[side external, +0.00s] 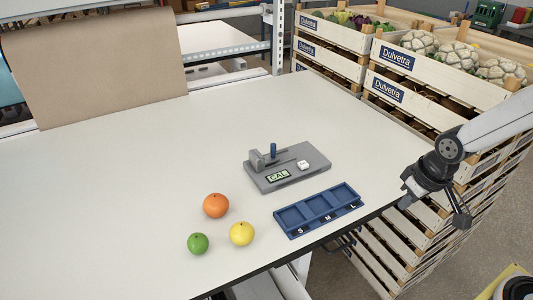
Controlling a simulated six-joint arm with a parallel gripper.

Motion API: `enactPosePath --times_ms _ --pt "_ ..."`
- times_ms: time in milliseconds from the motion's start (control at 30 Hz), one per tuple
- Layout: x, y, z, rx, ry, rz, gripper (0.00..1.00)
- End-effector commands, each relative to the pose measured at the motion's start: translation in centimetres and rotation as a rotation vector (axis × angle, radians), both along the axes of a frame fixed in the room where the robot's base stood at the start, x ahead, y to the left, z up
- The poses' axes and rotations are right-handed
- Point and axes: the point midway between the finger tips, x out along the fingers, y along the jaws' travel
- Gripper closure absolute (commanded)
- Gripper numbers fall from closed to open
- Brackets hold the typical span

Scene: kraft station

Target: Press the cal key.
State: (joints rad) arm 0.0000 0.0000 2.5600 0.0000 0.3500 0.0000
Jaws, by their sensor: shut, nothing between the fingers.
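A grey measuring device (262,178) lies on the white table, right of the middle. It has a small panel reading CAL (278,175) on its front, a blue upright post and a grey block at its back left. A small white key (303,165) sits on its top at the right; its marking is too small to read. My gripper (461,217) is shut and empty, out past the table's right edge, well apart from the device.
A blue tray (289,235) with compartments marked S, M and L lies in front of the device. An orange (216,205), a yellow fruit (241,233) and a green fruit (197,243) lie to its left. Vegetable crates (440,82) stand behind the right edge.

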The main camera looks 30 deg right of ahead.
Motion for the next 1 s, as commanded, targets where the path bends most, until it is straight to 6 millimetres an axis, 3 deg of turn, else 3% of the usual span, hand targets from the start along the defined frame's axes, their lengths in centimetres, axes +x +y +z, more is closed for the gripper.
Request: enactPosePath --times_ms 633,767,1000 --pt "0.7 0.2 0.2 0.024 -0.003 -0.047 1.00" --pt "1.9 0.6 0.4 0.066 -0.008 -0.129 1.00" --pt "5.5 2.0 1.3 0.210 -0.015 -0.382 1.00"
